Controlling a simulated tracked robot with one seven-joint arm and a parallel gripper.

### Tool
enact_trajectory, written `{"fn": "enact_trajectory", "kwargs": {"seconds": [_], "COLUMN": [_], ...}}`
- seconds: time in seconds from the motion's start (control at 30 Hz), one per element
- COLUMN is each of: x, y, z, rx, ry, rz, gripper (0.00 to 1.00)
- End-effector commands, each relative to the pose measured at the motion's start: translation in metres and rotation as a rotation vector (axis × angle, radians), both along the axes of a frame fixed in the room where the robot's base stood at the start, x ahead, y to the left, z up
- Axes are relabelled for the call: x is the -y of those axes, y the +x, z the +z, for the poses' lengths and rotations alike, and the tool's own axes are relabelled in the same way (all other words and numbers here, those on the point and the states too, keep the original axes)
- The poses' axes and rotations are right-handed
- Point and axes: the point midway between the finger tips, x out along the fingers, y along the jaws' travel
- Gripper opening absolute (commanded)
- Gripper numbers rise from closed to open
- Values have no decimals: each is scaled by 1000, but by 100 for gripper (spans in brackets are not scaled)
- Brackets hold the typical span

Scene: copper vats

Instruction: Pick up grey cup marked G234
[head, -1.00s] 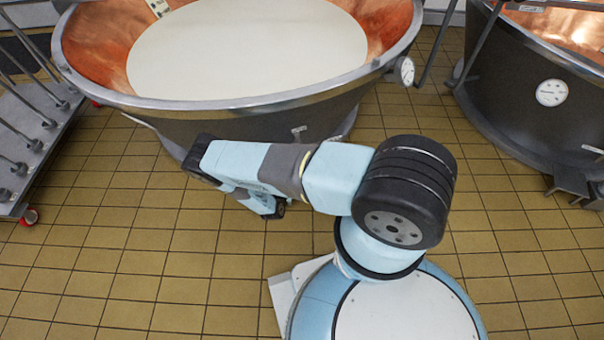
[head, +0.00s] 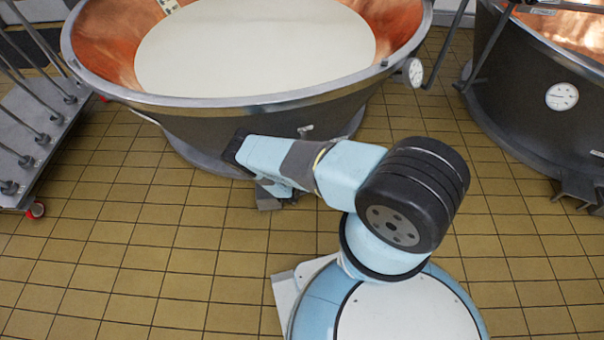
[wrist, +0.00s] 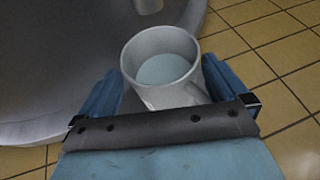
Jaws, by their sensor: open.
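A light grey cup (wrist: 160,65) with a pale blue-grey inside shows in the wrist view. No marking on it can be read. My gripper (wrist: 164,98) is open, with one blue finger at the cup's left side and one at its right. The cup sits between the fingers; whether they touch it I cannot tell. Its lower part and what it stands on are hidden by my gripper. In the head view my gripper (head: 272,197) is low in front of the big vat, partly covered by my arm, and the cup is not visible.
A large copper-lined vat (head: 250,102) with pale liquid stands just beyond my gripper. A second vat (head: 530,110) is at the right. A wheeled rack with rods (head: 30,130) is at the left. Open tiled floor (head: 120,270) lies at the lower left.

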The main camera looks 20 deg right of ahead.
Motion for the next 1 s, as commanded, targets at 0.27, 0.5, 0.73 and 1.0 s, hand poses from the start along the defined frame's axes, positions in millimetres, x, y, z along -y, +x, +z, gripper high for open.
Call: {"fn": "enact_trajectory", "kwargs": {"seconds": [0.27,0.5,0.73,1.0], "x": [16,18,18,18], "y": [24,26,26,26], "z": [-12,-13,-13,-13], "rx": [0,-1,-1,0], "ry": [1,0,0,1], "rz": [-3,-3,-4,-4], "gripper": [100,100,82,56]}}
